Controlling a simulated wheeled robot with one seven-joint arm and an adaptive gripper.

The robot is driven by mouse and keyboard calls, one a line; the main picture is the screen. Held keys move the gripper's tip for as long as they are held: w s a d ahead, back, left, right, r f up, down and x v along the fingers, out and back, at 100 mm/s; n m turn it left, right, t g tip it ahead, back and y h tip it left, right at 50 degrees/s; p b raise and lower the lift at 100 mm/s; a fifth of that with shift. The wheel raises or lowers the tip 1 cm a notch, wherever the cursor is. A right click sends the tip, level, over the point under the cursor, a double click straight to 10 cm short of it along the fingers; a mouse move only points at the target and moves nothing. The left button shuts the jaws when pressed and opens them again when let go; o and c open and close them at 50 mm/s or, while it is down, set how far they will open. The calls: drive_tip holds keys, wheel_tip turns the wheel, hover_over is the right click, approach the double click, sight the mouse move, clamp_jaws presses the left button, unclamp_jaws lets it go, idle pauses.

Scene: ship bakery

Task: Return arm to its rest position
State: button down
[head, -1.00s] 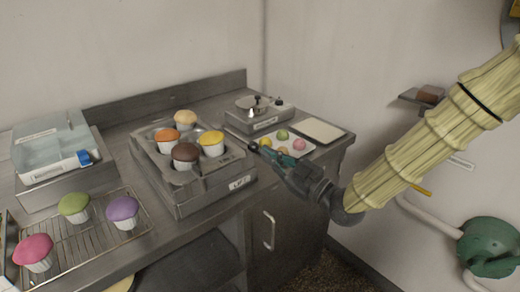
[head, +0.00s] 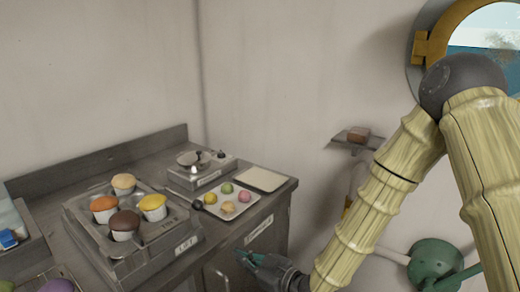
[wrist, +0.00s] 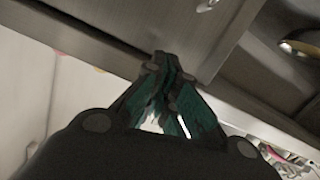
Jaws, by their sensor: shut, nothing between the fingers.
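My gripper (head: 248,258) is in front of the counter, below its top edge, near the cabinet front in the head view. In the wrist view my gripper (wrist: 163,62) has its fingertips together with nothing between them. My arm runs from the gripper up to the right, bent at a dark joint near the porthole. The fingers appear apart from the cabinet, though the exact gap is hard to tell.
The steel counter (head: 165,153) holds a tray (head: 150,252) with several cupcakes, a small plate of coloured balls (head: 228,201), a scale (head: 200,172) and a pale board (head: 262,179). A wall shelf (head: 345,142) and a green round object (head: 436,264) are at right.

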drive_tip(key=s+d+f+m+g+h+p, duration=0.1)
drive_tip(key=s+d+f+m+h, duration=0.2)
drive_tip(key=s+d+f, duration=0.3)
drive_tip(key=s+d+f+m+g+h+p, duration=0.1)
drive_tip(key=s+d+f+m+g+h, duration=0.2)
drive_tip(key=f, duration=0.6)
drive_tip(key=s+d+f+m+h+p, duration=0.1)
drive_tip(key=s+d+f+m+h, duration=0.1)
drive_tip(key=s+d+f, duration=0.4)
drive_tip(key=s+d+f+m+g+h+p, duration=0.1)
drive_tip(key=s+d+f+m+g+h, duration=0.1)
drive_tip(key=s+d, duration=0.5)
drive_tip(key=s+d+f+m+g+h+p, duration=0.1)
drive_tip(key=s+d+f+m+g+h, duration=0.2)
drive_tip(key=s, duration=1)
drive_tip(key=d+f, duration=0.3)
drive_tip(key=d, duration=0.1)
drive_tip(key=shift+f+g, duration=0.2)
drive_tip(key=shift+g, duration=0.2)
